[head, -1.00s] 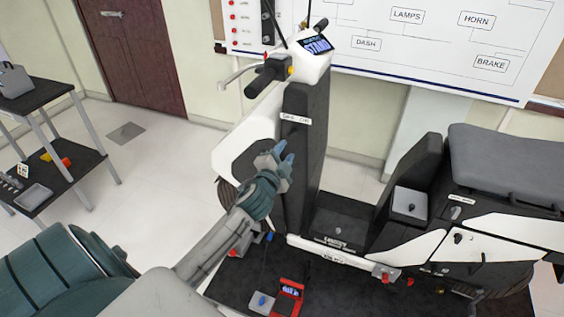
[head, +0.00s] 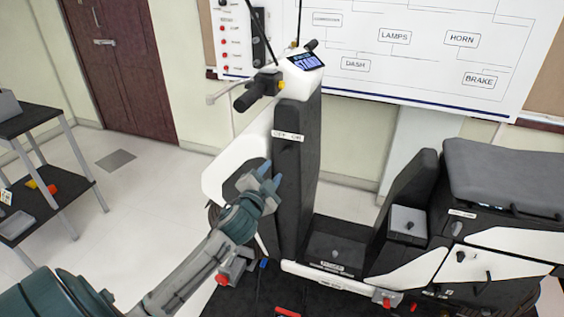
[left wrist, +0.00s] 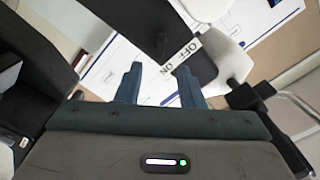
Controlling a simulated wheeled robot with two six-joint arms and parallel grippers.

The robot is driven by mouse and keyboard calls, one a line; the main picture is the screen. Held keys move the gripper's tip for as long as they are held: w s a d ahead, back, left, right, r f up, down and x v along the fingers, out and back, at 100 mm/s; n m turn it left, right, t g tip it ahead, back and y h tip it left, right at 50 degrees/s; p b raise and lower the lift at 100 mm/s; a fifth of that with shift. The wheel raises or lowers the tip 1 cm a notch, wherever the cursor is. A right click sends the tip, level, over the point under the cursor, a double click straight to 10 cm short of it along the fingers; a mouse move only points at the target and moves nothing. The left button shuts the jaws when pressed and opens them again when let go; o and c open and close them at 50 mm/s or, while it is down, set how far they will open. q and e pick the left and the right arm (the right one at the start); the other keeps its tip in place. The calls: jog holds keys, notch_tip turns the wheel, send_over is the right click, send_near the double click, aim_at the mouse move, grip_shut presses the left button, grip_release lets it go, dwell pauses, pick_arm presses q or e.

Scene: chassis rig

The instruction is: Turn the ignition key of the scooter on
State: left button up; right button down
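The scooter's black front column (head: 300,170) stands mid-picture, with a white label strip (head: 288,136) on its face. In the left wrist view the strip (left wrist: 182,55) reads OFF and ON, and a small dark piece (left wrist: 160,45) shows beside it; I cannot tell whether this is the key. My left gripper (head: 270,177) is just below and left of the strip in the head view. In the left wrist view its two fingers (left wrist: 159,78) are apart, with nothing between them; the strip lies beyond the fingertips. My right gripper is not in view.
The handlebar grip (head: 257,90) and lit dash display (head: 305,62) are above the column. The black seat (head: 505,175) is at the right. A wall diagram board (head: 430,60) stands behind. A two-level cart (head: 40,205) is at the left, with open floor between.

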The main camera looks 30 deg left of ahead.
aim_at(284, 153)
pick_arm(q)
jog(key=p+x, duration=0.2)
jog(key=x, duration=0.6)
jog(key=shift+w+r+p, duration=0.15)
jog(key=shift+w+p, duration=0.25)
jog(key=shift+w+a, duration=0.1)
jog(key=shift+w, duration=0.45)
